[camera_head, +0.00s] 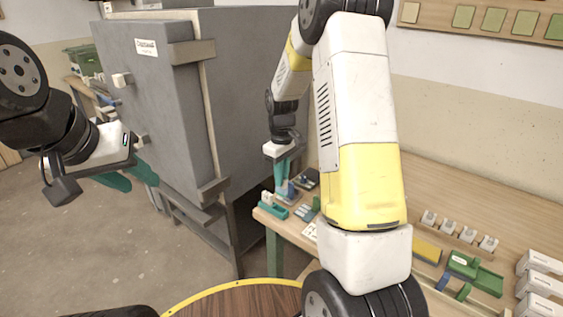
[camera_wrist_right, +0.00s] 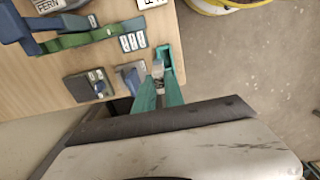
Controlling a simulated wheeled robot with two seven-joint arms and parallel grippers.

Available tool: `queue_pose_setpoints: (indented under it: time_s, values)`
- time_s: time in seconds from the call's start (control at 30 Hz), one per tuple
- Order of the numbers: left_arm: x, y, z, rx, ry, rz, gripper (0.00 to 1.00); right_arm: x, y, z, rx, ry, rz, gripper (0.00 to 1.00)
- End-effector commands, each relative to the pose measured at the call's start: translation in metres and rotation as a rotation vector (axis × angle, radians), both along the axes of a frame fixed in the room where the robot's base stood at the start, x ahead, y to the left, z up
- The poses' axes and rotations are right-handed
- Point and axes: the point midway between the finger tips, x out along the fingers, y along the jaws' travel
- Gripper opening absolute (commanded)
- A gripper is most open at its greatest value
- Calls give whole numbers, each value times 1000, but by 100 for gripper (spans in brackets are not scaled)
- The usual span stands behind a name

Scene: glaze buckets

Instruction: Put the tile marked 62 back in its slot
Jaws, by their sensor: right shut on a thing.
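My right gripper (camera_head: 283,184) is low over the near left corner of the bench. In the right wrist view its teal fingers (camera_wrist_right: 159,88) are shut on a small pale piece (camera_wrist_right: 157,69) at their tips. Any mark on it is too small to read, so I cannot tell if it is the tile marked 62. A teal holder (camera_wrist_right: 163,53) is right by the fingertips; it also shows in the head view (camera_head: 274,211). I cannot tell whether the piece touches it. My left gripper (camera_head: 132,178) is open and empty, off to the left before the grey cabinet.
The bench (camera_head: 460,190) carries a blue-grey stand (camera_wrist_right: 131,74), a dark block (camera_wrist_right: 88,86), a rack of white labels (camera_wrist_right: 132,41) and green tools (camera_wrist_right: 90,38). The grey kiln-like cabinet (camera_head: 245,90) stands close left of the bench. A yellow-rimmed round top (camera_head: 235,300) is in front.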

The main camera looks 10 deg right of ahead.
Motion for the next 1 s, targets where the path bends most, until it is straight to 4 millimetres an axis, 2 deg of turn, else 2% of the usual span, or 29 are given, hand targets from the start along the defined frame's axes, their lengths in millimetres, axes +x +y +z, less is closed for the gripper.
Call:
queue_pose_setpoints:
  time_s: [0.27,0.8,1.0]
  values:
    - [0,0,0,0,-1,0,36,-4,7,-8,-1,1,8,0]
    - [0,0,0,0,-1,0,36,-5,7,-55,0,2,8,0]
    - [0,0,0,0,-1,0,36,-4,7,-66,-1,1,8,0]
